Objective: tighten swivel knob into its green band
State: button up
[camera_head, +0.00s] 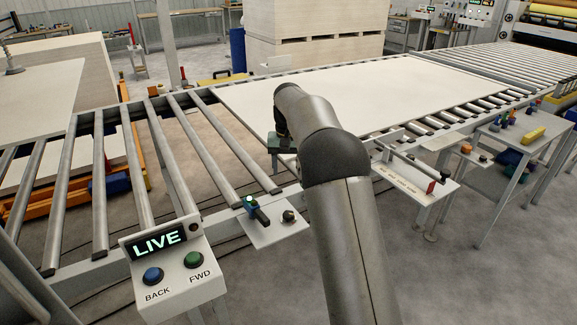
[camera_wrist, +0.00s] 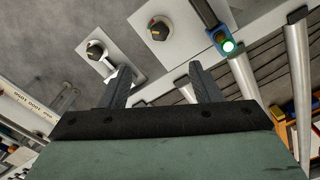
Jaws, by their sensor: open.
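Two dark round knobs with coloured marks show in the wrist view: one (camera_wrist: 159,29) on a pale plate beside a lit green lamp, another (camera_wrist: 96,50) on a smaller plate to its left. I cannot tell which is the swivel knob, and a green band is not clear on either. In the head view one dark knob (camera_head: 289,215) stands on a small grey plate beside the rollers. My gripper (camera_wrist: 160,67) is open and empty, its two fingers apart below the knobs in the picture, touching neither. In the head view my arm mostly hides it.
A blue-and-black handle with a green lamp (camera_head: 252,207) sits beside the head-view knob. A control box (camera_head: 178,265) reads LIVE, with BACK and FWD buttons. A large pale board (camera_head: 400,90) lies on the rollers. A side table (camera_head: 510,140) stands at right.

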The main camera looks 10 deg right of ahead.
jog(key=shift+r, duration=0.3)
jog(key=n+p, duration=0.3)
jog(key=n, duration=0.1)
send_near(288, 213)
notch_tip(288, 213, down, 9)
jog(key=shift+w+r, duration=0.1)
jog(key=shift+r, duration=0.1)
dwell(0.4)
